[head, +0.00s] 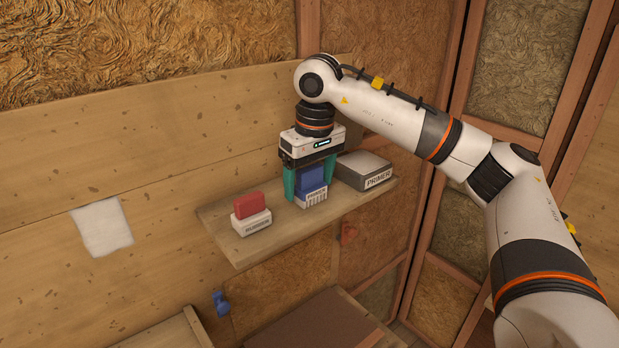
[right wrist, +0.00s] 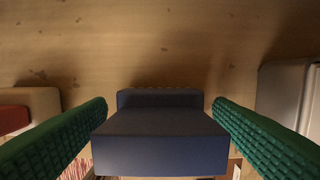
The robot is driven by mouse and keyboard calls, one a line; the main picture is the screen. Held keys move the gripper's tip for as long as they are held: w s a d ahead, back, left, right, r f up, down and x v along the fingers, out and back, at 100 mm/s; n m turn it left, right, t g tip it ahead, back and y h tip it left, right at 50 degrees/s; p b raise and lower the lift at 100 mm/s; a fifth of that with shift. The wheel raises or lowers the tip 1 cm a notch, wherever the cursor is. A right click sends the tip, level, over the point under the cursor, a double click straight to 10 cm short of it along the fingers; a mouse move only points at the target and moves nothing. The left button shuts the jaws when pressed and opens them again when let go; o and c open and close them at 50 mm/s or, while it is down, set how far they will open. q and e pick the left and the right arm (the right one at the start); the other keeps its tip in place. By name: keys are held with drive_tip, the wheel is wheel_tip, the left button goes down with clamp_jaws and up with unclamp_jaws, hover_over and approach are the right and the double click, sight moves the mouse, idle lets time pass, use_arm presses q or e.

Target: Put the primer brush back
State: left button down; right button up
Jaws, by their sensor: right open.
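My right gripper (head: 310,189) points down over the shelf with its green fingers apart. A dark blue block (head: 312,178) stands between the fingers, in or on a small white labelled holder (head: 312,200). In the right wrist view the blue block (right wrist: 160,138) sits between the fingers with a gap on each side. A grey box labelled PRIMER (head: 365,170) is just right of the gripper on the shelf. I cannot tell which thing is the primer brush; no bristles show clearly. My left gripper is not in view.
The wooden shelf (head: 256,252) has a red block (head: 250,205) on a white labelled holder (head: 252,224) at its left. A plank wall stands close behind, with a pale sheet (head: 102,226) on it. Small blue (head: 221,302) and red (head: 348,233) things show below the shelf.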

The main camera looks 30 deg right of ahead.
sight(310, 168)
drive_tip(key=r, duration=0.2)
drive_tip(key=r+b, duration=0.1)
drive_tip(key=r, duration=0.3)
drive_tip(key=shift+s+r, duration=0.2)
drive_tip(key=shift+s, duration=0.15)
drive_tip(key=r, duration=0.2)
drive_tip(key=r+p, duration=0.1)
drive_tip(key=r, duration=0.2)
drive_tip(key=shift+s+r, duration=0.3)
drive_tip(key=shift+s, duration=0.05)
